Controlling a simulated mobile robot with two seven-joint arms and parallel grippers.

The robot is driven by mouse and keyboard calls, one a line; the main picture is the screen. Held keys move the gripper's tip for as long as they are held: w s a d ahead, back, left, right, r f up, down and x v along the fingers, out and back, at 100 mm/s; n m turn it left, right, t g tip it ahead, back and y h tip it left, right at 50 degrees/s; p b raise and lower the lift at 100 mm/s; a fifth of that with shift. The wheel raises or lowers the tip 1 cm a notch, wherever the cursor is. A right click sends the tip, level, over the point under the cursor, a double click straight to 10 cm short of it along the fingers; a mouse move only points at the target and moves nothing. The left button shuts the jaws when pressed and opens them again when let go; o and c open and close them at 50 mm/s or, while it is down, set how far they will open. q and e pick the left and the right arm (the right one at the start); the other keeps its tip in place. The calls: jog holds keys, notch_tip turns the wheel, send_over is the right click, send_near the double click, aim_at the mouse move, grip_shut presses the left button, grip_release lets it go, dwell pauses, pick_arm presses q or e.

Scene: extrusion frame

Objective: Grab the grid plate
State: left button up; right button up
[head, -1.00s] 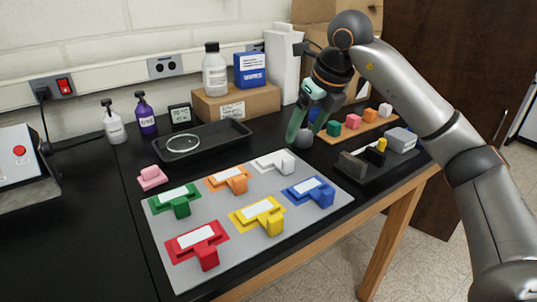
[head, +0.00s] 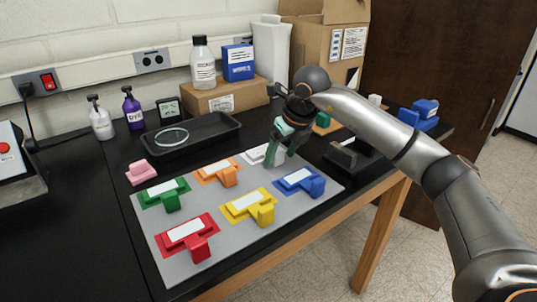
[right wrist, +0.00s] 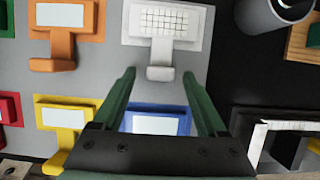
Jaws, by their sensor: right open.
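The grid plate (right wrist: 165,22) is a white piece with a grid-marked top and a rounded tab. It lies on a white patch of the grey mat (head: 205,262). In the head view the white piece (head: 256,154) is partly hidden by my right gripper (head: 281,152). The right gripper has green fingers and is open and empty. In the right wrist view its fingertips (right wrist: 158,80) appear either side of the tab's end; I cannot tell whether they are level with it. My left gripper is not in view.
Orange (head: 222,175), green (head: 168,194), yellow (head: 250,205), blue (head: 302,182) and red (head: 190,235) pieces share the mat. A black tray (head: 192,138) lies behind. A dark holder (head: 350,158) stands right, under my forearm. A pink block (head: 141,172) sits left of the mat.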

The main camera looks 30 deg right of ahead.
grip_shut()
dwell(0.6)
